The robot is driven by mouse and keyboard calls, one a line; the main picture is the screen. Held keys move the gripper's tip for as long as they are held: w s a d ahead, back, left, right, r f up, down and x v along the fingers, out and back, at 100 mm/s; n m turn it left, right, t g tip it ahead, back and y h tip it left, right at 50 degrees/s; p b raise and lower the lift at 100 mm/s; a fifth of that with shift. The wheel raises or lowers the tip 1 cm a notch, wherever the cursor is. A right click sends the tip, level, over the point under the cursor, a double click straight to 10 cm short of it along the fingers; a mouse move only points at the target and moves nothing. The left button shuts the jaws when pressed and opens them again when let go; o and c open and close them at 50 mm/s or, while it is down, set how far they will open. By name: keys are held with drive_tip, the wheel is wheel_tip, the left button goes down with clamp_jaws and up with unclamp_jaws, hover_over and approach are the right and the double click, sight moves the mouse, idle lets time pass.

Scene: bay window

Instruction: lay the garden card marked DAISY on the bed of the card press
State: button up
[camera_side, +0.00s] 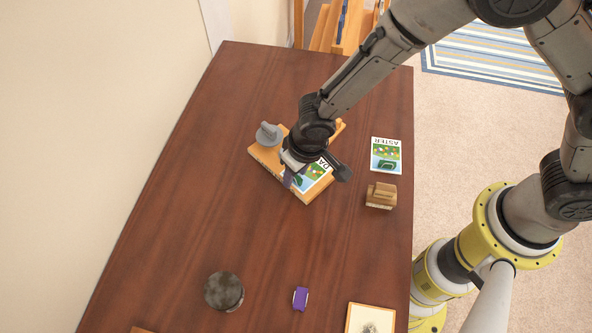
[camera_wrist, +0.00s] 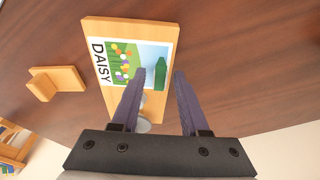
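A green raised-looking shape (camera_wrist: 160,73) is on the card. My gripper (camera_wrist: 160,74) is open over the card, one finger on each side of the green shape, with a gap to both. In the side view my gripper (camera_side: 299,166) hides much of the card (camera_side: 319,172) and board (camera_side: 262,159). A grey round knob (camera_side: 268,134) stands at the board's far left end.
The ASTER card (camera_side: 386,155) and a wooden block (camera_side: 381,196) lie right of the press. A wooden piece (camera_wrist: 55,83) stands beside it. A dark round object (camera_side: 224,291), a purple item (camera_side: 300,298) and a framed picture (camera_side: 370,319) are nearer the front. The table's middle is clear.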

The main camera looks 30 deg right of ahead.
idle(0.3)
drive_tip(key=shift+v, duration=3.45)
